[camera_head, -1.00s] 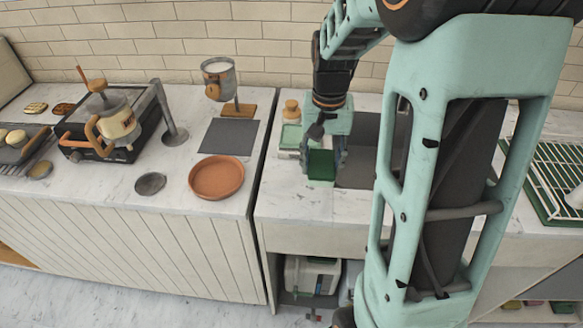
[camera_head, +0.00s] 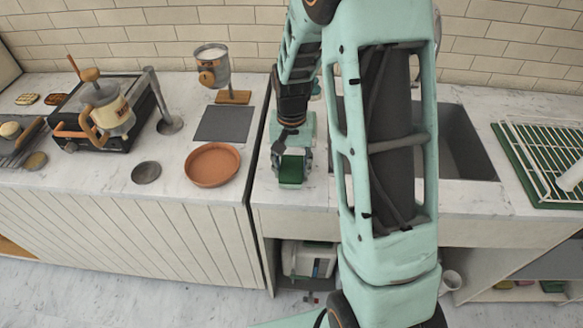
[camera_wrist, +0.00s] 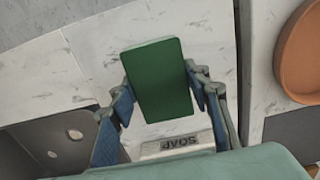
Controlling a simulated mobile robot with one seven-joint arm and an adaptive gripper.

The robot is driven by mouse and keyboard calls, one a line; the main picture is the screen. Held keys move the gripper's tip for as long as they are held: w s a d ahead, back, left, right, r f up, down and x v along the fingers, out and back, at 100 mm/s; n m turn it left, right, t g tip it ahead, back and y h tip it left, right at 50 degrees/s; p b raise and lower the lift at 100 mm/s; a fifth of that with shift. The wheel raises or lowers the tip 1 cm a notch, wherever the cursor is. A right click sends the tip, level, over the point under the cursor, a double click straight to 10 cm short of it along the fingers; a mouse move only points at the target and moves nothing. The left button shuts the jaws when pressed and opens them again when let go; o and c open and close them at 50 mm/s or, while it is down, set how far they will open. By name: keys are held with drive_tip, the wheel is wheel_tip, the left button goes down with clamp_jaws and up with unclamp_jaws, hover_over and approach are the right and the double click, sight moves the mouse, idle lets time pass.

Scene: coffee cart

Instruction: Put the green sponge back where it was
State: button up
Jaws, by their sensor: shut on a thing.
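The green sponge (camera_head: 291,170) is held in my gripper (camera_head: 292,160), over the left part of the sink counter near the gap between the counters. In the wrist view the sponge (camera_wrist: 158,75) sits between both fingers of my gripper (camera_wrist: 160,98), its dark green face toward the camera and a lighter green edge at its far end. I cannot tell whether the sponge touches the marble below. A pale block or holder marked SOAP (camera_wrist: 178,147) lies beside the sponge in the wrist view, partly hidden by my gripper. No marked place for the sponge shows clearly.
The sink (camera_head: 470,140) lies right of my arm; its basin (camera_wrist: 65,145) fills the wrist view's lower left. A terracotta dish (camera_head: 212,165) and a dark mat (camera_head: 223,124) are left of the gap. A green-edged drying rack (camera_head: 550,165) stands far right.

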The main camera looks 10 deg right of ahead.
sight(291, 168)
drive_tip(key=shift+f, duration=0.2)
drive_tip(key=o, duration=1.1)
drive_tip(key=shift+r, duration=0.1)
wheel_tip(291, 168, up, 12)
drive_tip(key=shift+r, duration=0.15)
